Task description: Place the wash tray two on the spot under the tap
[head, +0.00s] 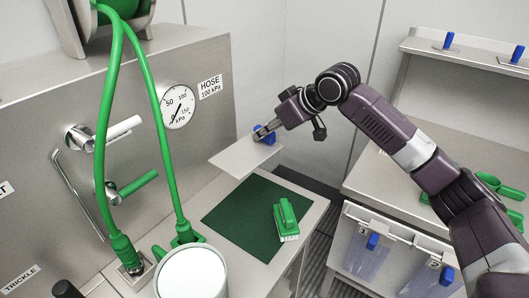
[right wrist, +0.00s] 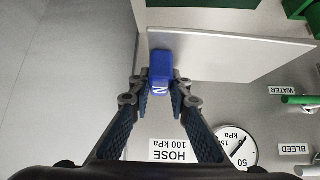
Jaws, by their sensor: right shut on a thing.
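Wash tray two looks to be the thin flat pale tray (head: 236,158) with a blue handle (head: 268,137). In the right wrist view the handle (right wrist: 160,70) has a white mark like a 2, and the tray (right wrist: 225,52) extends to the right. My right gripper (head: 262,132) is shut on this handle and holds the tray above the counter, near the far edge of the green mat. It also shows in the right wrist view (right wrist: 160,86). A metal fitting with a pale lever (head: 110,131) on the wall may be the tap. The spot under it is not clearly visible. My left gripper is not in view.
A green brush (head: 286,220) lies on the green mat (head: 228,215). A white-topped drum (head: 190,284) stands in front, near green hoses (head: 171,160). A round gauge (head: 178,106) is on the wall. Bins (head: 385,225) and a shelf (head: 465,57) with blue-handled items are at right.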

